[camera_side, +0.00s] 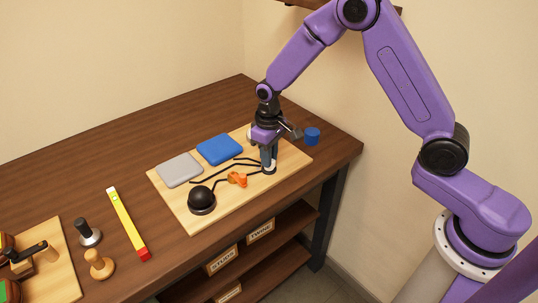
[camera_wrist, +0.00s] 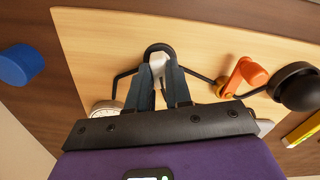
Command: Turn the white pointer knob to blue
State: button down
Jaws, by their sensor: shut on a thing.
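The white pointer knob (camera_wrist: 158,63) sits on a dark round base on the wooden board (camera_side: 188,219). In the wrist view my gripper (camera_wrist: 160,82) is shut on the white pointer knob, one finger on each side. In the side view my gripper (camera_side: 268,160) points down at the board's right part, over the dark base (camera_side: 269,171); the fingers hide the knob there. A blue square pad (camera_side: 219,149) lies on the board left of my gripper. The pointer's exact heading cannot be told.
A grey pad (camera_side: 180,169), an orange lever (camera_side: 238,179) and a black ball knob (camera_side: 201,198) are on the board, with black lines between. A blue cylinder (camera_side: 312,136) stands right of the board. A yellow level (camera_side: 128,222) lies left.

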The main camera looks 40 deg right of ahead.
jog(key=m, duration=0.5)
jog(key=shift+m, duration=0.3)
jog(key=m, duration=0.5)
jog(key=shift+m, duration=0.3)
jog(key=shift+r, duration=0.1)
jog(key=c, duration=1)
grip_release()
jog(key=shift+c, duration=0.2)
notch_tip(320, 180, up, 17)
jog(key=shift+r, duration=0.2)
